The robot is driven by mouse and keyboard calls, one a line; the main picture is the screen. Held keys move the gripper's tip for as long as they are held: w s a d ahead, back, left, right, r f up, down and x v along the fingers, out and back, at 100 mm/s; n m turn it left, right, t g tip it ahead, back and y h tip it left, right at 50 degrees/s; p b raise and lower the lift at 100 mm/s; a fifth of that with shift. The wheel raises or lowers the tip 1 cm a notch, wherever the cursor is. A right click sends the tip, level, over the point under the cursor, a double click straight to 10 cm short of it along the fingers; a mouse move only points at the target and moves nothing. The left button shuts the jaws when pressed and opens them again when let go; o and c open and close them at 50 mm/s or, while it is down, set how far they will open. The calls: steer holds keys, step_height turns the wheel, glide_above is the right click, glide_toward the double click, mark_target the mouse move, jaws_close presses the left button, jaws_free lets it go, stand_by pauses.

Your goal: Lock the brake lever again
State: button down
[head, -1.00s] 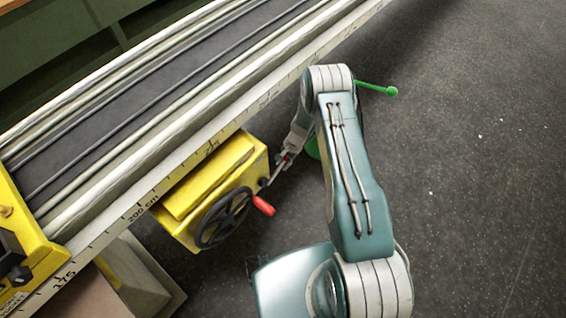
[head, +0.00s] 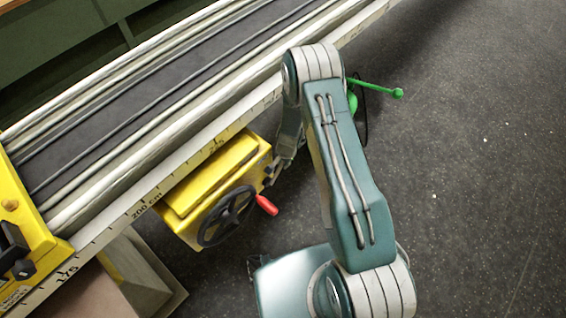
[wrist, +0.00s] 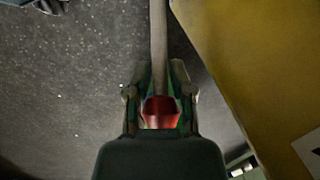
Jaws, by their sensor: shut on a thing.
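The brake lever is a grey rod with a red end, and in the wrist view its rod (wrist: 158,45) runs from the top down between my fingers. My gripper (wrist: 159,98) is shut around the red end. In the head view my gripper (head: 277,168) is at the right side of the yellow housing (head: 220,172), partly behind my arm. The lever is small and mostly hidden there, so its exact angle is unclear.
A black handwheel (head: 227,216) with a red handle (head: 267,205) is on the housing's front, close to my gripper. The long rail (head: 150,175) runs diagonally behind. A green ball-ended rod (head: 397,93) sticks out right of my arm. Floor at right is clear.

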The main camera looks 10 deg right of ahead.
steer(key=shift+w+d+r, duration=0.1)
steer(key=shift+w+r, duration=0.1)
steer(key=shift+w, duration=0.15)
steer(key=c, duration=0.7)
jaws_free()
steer(key=shift+o, duration=0.3)
steer(key=shift+s, duration=0.15)
step_height(320, 180, up, 12)
steer(key=s+d, duration=0.1)
steer(key=shift+f, duration=0.15)
steer(key=shift+d, duration=0.1)
